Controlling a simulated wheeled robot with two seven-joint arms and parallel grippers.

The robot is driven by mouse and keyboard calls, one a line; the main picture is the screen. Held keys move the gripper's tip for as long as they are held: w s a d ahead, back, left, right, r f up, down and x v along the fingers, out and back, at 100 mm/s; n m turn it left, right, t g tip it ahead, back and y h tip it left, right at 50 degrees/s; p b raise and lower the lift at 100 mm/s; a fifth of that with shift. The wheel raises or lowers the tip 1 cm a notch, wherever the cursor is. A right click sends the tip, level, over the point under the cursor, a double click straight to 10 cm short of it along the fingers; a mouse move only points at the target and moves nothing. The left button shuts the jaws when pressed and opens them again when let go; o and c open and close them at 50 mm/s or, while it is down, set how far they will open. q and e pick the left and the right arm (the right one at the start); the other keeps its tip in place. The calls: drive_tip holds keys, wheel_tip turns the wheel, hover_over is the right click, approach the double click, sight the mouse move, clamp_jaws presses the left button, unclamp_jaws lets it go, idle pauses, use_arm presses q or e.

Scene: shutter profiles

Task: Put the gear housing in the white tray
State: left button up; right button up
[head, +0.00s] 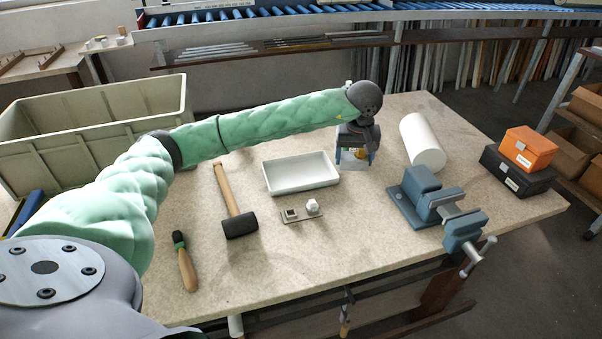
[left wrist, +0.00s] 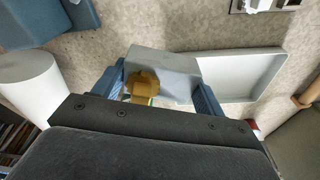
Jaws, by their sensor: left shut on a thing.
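The gear housing (left wrist: 172,64) is a grey block with a brass-coloured round part. In the left wrist view it sits between the two blue fingers of my left gripper (left wrist: 155,88), which is shut on it. In the head view my left gripper (head: 356,158) is just right of the white tray, and the housing is mostly hidden there. The white tray (head: 301,187) is a shallow, empty rectangle on the table. It also shows in the left wrist view (left wrist: 240,98), partly behind the housing. I cannot tell whether the housing touches the table. My right gripper is not in view.
A white cylinder (head: 422,142) lies right of the gripper. A blue vise (head: 425,200) is at the table's right front. A mallet (head: 236,215), a wooden-handled tool (head: 186,265) and a small plate with parts (head: 301,213) lie nearby. Orange (head: 528,148) and black boxes (head: 515,175) stand far right.

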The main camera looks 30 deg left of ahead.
use_arm(q)
drive_tip(key=w+a+r+n, duration=0.2)
drive_tip(key=a+n, duration=0.2)
drive_tip(key=a, duration=0.2)
drive_tip(key=p, duration=0.6)
hover_over(299, 174)
drive_tip(key=shift+g, duration=0.3)
wheel_tip(299, 174, down, 7)
drive_tip(key=shift+s, duration=0.1)
drive_tip(key=shift+d+f+p, duration=0.1)
drive_tip(key=shift+f+p, duration=0.8)
drive_tip(key=shift+f, duration=1.15)
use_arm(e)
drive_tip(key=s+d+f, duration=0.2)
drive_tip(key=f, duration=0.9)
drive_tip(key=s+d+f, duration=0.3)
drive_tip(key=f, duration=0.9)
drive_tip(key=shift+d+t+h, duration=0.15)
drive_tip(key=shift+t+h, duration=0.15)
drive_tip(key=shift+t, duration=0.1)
use_arm(q)
drive_tip(key=shift+f, duration=0.1)
drive_tip(key=o, duration=1.2)
drive_tip(key=shift+o, duration=0.2)
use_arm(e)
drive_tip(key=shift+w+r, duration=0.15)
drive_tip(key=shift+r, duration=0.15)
